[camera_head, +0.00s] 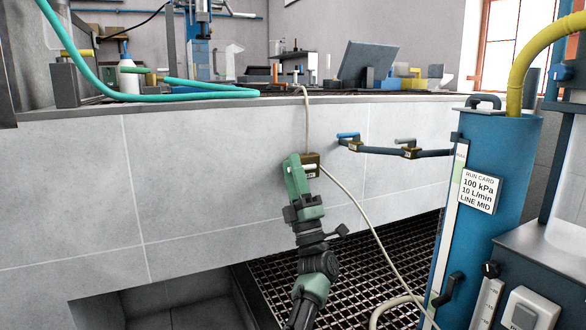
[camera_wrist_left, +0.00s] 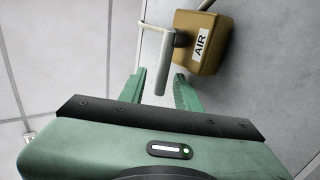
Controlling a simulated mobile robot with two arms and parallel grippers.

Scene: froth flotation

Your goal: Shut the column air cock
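The air cock is a brass block (camera_head: 312,158) on the light grey wall panel, with a thin beige hose running through it. In the left wrist view the block (camera_wrist_left: 203,42) carries an AIR label, and a grey lever (camera_wrist_left: 162,68) sticks out from its side. My left gripper (camera_head: 299,166) is up at the cock. In the left wrist view its green fingers (camera_wrist_left: 163,86) are open, one on each side of the lever's end, with gaps visible. Whether the lever is fully between them in depth I cannot tell. My right gripper is not in view.
Two more cocks, one with a blue handle (camera_head: 348,136) and one with a grey handle (camera_head: 405,140), sit on a dark pipe to the right. The blue column (camera_head: 503,145) stands further right with a run card (camera_head: 479,191). A floor grating (camera_head: 370,262) lies below.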

